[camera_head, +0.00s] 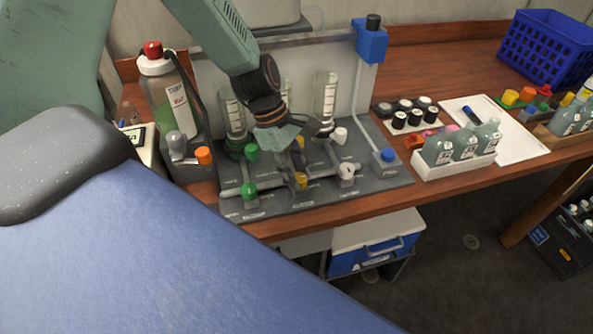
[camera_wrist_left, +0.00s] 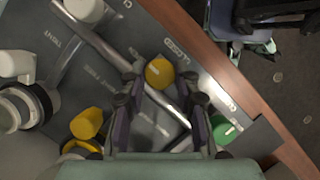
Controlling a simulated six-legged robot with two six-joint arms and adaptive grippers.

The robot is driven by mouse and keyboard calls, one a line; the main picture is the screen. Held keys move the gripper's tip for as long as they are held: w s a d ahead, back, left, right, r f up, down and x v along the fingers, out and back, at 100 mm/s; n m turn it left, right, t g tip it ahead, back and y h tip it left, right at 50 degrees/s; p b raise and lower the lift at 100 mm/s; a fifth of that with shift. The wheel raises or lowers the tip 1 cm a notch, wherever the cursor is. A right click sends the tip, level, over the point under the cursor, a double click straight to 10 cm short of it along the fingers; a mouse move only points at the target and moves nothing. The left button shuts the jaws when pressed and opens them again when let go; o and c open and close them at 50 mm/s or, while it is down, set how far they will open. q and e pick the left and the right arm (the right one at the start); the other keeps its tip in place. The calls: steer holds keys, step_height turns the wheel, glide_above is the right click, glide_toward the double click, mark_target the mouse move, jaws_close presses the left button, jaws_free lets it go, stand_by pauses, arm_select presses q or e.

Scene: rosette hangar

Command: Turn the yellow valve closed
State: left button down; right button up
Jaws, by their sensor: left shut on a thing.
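The front yellow valve (camera_head: 300,180) stands on the grey panel (camera_head: 375,182), on a pale pipe. My left gripper (camera_head: 294,158) reaches down to it from above and behind. In the left wrist view the round yellow valve knob (camera_wrist_left: 160,72) lies between the two dark fingertips, beside a lettered label. The gripper is shut on this valve, though the contact itself is hard to see. A second yellow valve (camera_head: 299,142) is farther back, partly hidden by the gripper. It also shows left of the fingers in the wrist view (camera_wrist_left: 86,123). My right gripper is out of view.
Green valves (camera_head: 249,190) and white valves (camera_head: 346,172) flank the yellow ones. Clear cylinders (camera_head: 326,95) stand behind. A capped bottle (camera_head: 166,98) is at left. Grey-green bottles in a white tray (camera_head: 455,165) and a blue basket (camera_head: 546,48) are to the right.

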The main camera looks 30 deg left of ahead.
arm_select(q)
steer(key=m+g, duration=0.1)
steer(key=m, duration=0.1)
steer(key=m+g+p, duration=0.1)
steer(key=m, duration=0.2)
steer(key=shift+w+r, duration=0.1)
steer(key=shift+w, duration=0.05)
steer(key=m+p, duration=0.1)
steer(key=m, duration=0.1)
steer(key=m+g+y, duration=0.1)
steer(key=m, duration=0.1)
steer(key=shift+w+d+m+g+p, duration=0.15)
steer(key=shift+m+g+p, duration=0.15)
steer(key=shift+p, duration=0.1)
steer(key=m+y, duration=0.1)
steer(key=m, duration=0.1)
steer(key=m+g+p, duration=0.1)
steer(key=m, duration=0.1)
steer(key=shift+d+y, duration=0.1)
steer(key=shift+y, duration=0.3)
steer(key=shift+w+m+y+p, duration=0.1)
steer(key=shift+m+y+p, duration=0.5)
steer(key=shift+m, duration=1.5)
steer(key=c, duration=1)
jaws_free()
steer(key=shift+d, duration=0.1)
